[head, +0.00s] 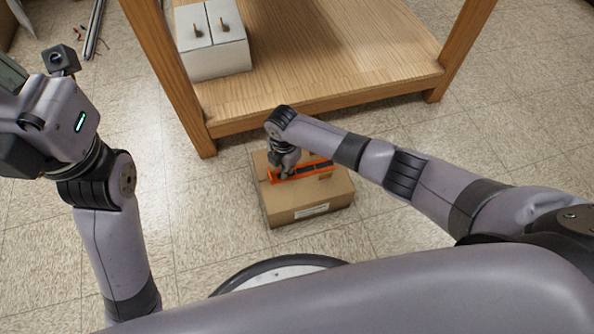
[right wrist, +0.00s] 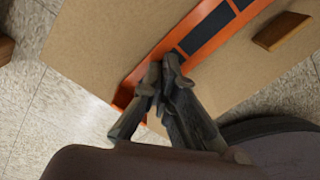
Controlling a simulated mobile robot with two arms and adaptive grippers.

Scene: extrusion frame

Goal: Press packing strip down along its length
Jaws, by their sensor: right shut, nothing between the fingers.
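An orange channel (head: 319,166) lies on top of a cardboard box (head: 296,213) on the floor. Dark strip pieces (right wrist: 208,31), which look like the packing strip, sit inside the channel between its orange edges. My right gripper (head: 279,176) points down at the channel's left end. In the right wrist view my right gripper (right wrist: 165,75) is shut and empty, with its tips over or on the channel near its end. I cannot tell whether the tips touch the strip, and they hide part of it. My left arm is raised at the left, its fingers outside the picture.
A small wooden block (right wrist: 281,31) lies on the box beside the channel. A wooden shelf unit (head: 330,60) stands just behind the box, carrying a pale two-part box (head: 215,60). Thin rods (head: 94,28) lie at the upper left. The tiled floor (head: 420,260) is clear at right.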

